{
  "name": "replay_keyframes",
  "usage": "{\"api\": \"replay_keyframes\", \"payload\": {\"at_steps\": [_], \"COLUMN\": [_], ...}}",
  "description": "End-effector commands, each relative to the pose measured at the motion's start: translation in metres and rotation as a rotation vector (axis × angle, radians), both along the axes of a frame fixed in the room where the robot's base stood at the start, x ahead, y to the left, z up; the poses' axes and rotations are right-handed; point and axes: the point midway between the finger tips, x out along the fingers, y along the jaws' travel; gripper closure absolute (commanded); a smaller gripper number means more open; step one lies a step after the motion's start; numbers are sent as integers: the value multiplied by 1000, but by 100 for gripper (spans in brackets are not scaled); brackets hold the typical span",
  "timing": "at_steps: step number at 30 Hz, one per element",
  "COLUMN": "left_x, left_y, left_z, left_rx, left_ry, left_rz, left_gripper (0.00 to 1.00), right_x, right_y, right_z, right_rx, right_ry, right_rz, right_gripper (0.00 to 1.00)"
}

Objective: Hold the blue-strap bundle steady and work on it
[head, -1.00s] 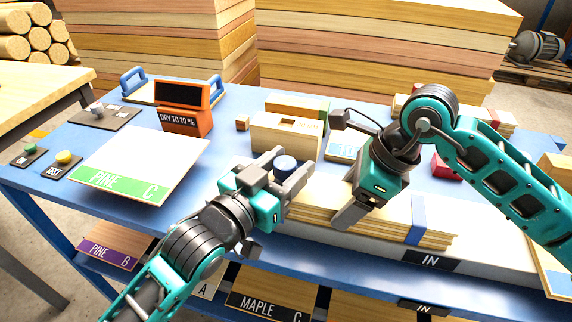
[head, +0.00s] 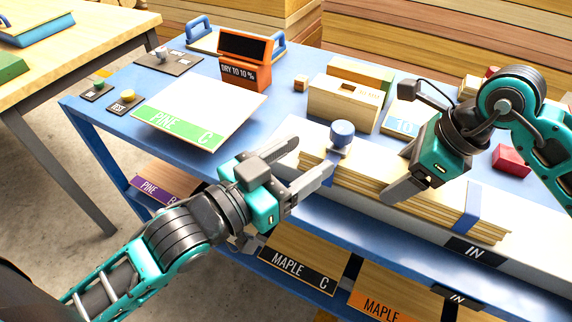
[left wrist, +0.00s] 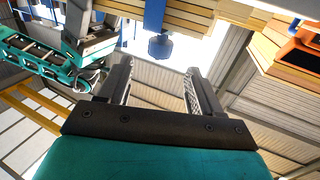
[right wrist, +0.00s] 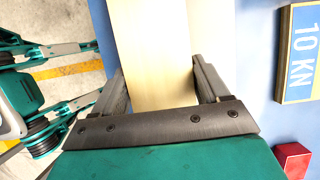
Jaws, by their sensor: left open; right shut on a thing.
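The bundle of pale wood sheets (head: 357,181) lies along the front of the blue table. One blue strap (head: 471,207) crosses its right end. Another blue strap is near its left end, where a round blue knob (head: 342,133) stands on a small grey base. The knob and strap also show in the left wrist view (left wrist: 159,46). My right gripper (head: 402,180) is shut across the bundle's middle; in the right wrist view its fingers press both sides of the bundle (right wrist: 150,40). My left gripper (head: 312,160) is open and empty, just left of the knob and apart from it.
A wooden block with a slot (head: 345,102) stands behind the bundle. A 10 KN plate (head: 405,117) and a red block (head: 512,161) lie near my right arm. A PINE C board (head: 200,110) and an orange dryness display (head: 244,62) are at the left.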

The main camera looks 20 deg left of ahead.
Motion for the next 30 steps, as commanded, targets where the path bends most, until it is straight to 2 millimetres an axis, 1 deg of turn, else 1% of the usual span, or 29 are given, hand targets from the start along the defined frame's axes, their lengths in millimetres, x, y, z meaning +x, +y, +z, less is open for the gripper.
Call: {"api": "replay_keyframes", "payload": {"at_steps": [1,3,7,18,19,24,27,30], "left_x": [-7,-12,-20,-23,-23,-23,-23,-23], "left_y": [3,7,11,13,13,13,13,13], "left_z": [0,-1,0,1,1,0,0,0], "left_rx": [1,0,0,-1,-1,-1,-1,-1], "left_ry": [2,2,0,-2,-2,-2,-2,-2], "left_rz": [-1,0,-1,-1,-1,-1,0,0], "left_gripper": [35,35,35,35,35,35,35,35], "right_x": [0,0,0,0,1,0,0,0], "right_y": [-1,-1,-1,-1,-1,-1,-1,-1], "right_z": [0,0,0,0,0,0,0,0], "right_rx": [-3,-3,-3,-3,-3,-2,-2,-2], "right_ry": [0,0,0,0,-1,0,0,0], "right_rz": [-1,-2,-2,-2,-3,-2,-1,-1], "right_gripper": [71,71,71,71,24,8,0,0]}}
